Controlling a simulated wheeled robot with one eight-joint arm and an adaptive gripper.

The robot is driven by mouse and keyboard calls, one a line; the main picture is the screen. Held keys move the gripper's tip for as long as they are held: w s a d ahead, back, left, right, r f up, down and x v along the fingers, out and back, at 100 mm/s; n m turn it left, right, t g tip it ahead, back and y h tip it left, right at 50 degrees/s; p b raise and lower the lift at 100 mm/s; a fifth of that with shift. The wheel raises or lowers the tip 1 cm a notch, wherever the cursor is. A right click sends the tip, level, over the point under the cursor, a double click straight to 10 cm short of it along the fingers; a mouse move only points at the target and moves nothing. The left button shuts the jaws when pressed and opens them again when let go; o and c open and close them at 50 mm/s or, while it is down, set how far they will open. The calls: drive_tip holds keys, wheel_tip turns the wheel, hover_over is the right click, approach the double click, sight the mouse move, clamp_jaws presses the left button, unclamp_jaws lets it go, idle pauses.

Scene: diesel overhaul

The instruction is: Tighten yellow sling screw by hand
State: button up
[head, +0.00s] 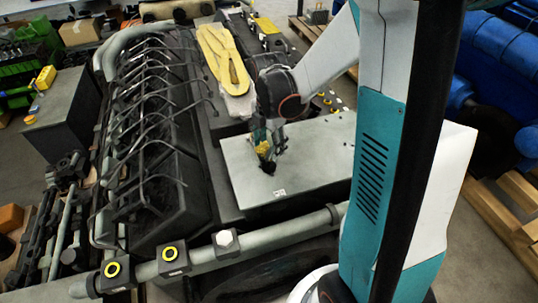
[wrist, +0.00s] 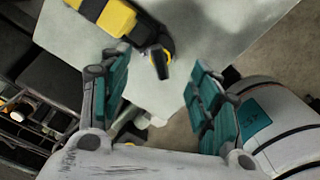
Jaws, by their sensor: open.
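A yellow and black part (wrist: 118,17) shows at the top of the wrist view, over a pale grey surface. A dark curved piece with a short, yellowish-tipped stub (wrist: 160,62) is at its right end; I take this to be the sling screw, but cannot be sure. My gripper (wrist: 158,80) is open, teal-padded fingers wide apart, with the stub ahead between the fingertips, apart from both. In the head view, my gripper (head: 267,157) is low at the left part of a grey flat-topped box (head: 310,165), and a bit of yellow (head: 262,145) shows beside it, partly hidden.
A loop of yellow sling (head: 222,58) lies on a pale pad behind my gripper. The engine with several bent pipes (head: 150,80) stands to the left. A thick grey pipe (head: 290,231) runs along the front. The box top right of my gripper is clear.

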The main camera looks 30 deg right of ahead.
sight(269, 153)
drive_tip(key=n+b, duration=0.1)
drive_tip(key=n, duration=0.4)
drive_tip(key=shift+f, duration=0.1)
drive_tip(key=shift+n, duration=0.3)
wheel_tip(269, 153, down, 5)
drive_tip(key=b, duration=0.4)
drive_tip(key=shift+b, duration=0.4)
drive_tip(key=shift+c, duration=0.6)
clamp_jaws()
